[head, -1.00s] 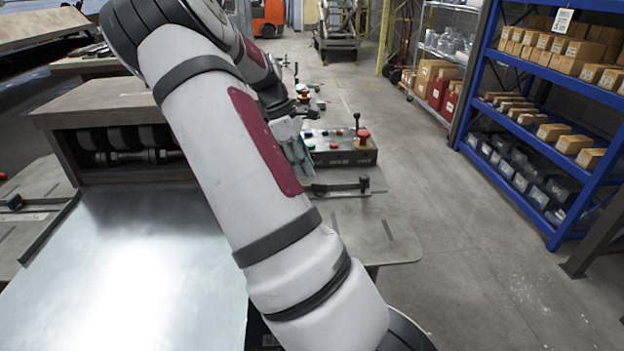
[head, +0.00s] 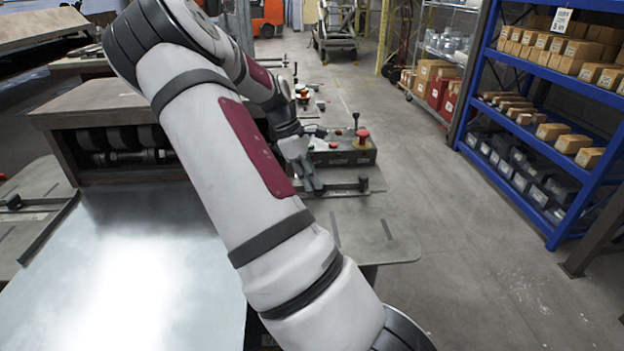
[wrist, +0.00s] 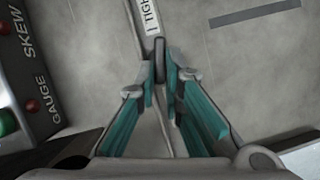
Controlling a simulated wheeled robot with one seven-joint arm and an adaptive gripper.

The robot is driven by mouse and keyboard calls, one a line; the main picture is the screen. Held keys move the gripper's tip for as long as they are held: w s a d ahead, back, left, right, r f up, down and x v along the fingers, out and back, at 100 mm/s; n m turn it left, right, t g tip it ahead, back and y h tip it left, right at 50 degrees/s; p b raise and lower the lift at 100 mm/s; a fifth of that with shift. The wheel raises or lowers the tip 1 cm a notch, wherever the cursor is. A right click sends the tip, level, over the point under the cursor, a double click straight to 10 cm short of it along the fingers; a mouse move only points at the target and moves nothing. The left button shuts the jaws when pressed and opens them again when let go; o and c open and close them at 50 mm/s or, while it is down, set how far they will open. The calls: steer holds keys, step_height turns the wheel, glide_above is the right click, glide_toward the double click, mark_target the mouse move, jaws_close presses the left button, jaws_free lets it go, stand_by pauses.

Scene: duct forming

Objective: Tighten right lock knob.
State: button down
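The right lock (head: 345,188) is a dark bar along the right side of the forming table, with an upright black knob at its right end. My gripper (head: 318,190) is at the left part of this bar in the head view, pointing down. In the wrist view, the teal-padded fingers of my gripper (wrist: 160,72) come close together on both sides of a narrow dark lock knob (wrist: 160,55). They appear to touch it. A white label reading "TIGH" (wrist: 150,17) lies just beyond the tips. The knob's lower part is hidden.
A control box (head: 345,150) with a red button and a black lever stands just behind the lock; its side shows at left in the wrist view. A bright metal sheet (head: 120,270) lies left. A blue shelf (head: 480,75) stands right, across clear floor.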

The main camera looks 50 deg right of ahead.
steer(key=shift+f, duration=0.1)
steer(key=shift+m+y, duration=0.3)
steer(key=shift+m, duration=0.4)
steer(key=c, duration=1.7)
jaws_free()
steer(key=shift+w+d, duration=0.1)
step_height(320, 180, up, 10)
steer(key=shift+o, duration=0.6)
